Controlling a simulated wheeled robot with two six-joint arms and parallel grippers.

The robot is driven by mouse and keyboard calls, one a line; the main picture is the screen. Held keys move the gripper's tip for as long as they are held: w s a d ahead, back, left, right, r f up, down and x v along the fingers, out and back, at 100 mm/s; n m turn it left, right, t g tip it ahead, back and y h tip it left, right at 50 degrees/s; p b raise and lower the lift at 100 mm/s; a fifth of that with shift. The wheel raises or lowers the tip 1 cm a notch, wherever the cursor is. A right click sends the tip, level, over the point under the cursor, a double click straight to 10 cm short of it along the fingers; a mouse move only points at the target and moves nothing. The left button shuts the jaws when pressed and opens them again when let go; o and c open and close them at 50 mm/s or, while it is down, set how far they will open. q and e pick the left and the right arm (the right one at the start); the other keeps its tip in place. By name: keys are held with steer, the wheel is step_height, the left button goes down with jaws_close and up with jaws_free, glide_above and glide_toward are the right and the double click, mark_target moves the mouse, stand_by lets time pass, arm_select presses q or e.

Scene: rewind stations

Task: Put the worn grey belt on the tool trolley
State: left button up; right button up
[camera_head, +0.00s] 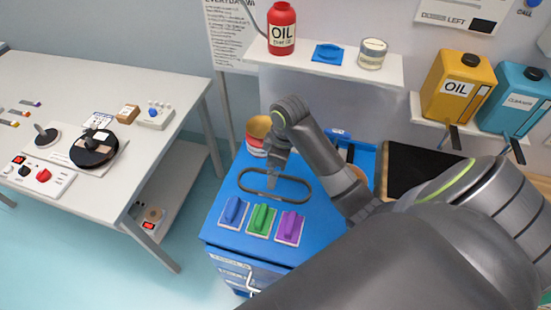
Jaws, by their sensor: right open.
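The worn grey belt (275,200) is a dark, flattened oval loop. It appears to lie on the blue top of the tool trolley (318,212), behind a row of coloured pads. My right gripper (272,181) points down at the belt's far side, with its fingertips over or just inside the loop. It is open. The small gap between the fingers and the belt is hard to judge. My right arm covers part of the trolley's right side. My left gripper is out of view.
Blue (233,210), green (262,218) and purple (290,227) pads line the trolley's front. A stacked container (258,134) stands at its back left. A shelf (320,65) with an oil bottle (282,28) hangs above. A white workbench (150,85) stands left, across a floor gap.

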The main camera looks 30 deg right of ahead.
arm_select(q)
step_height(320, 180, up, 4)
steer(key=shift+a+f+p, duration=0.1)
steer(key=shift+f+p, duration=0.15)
steer(key=shift+p, duration=0.95)
arm_select(e)
steer(key=r, duration=0.3)
steer(key=shift+s+d+r, duration=0.15)
steer(key=shift+s+r, duration=0.05)
steer(key=shift+r, duration=0.2)
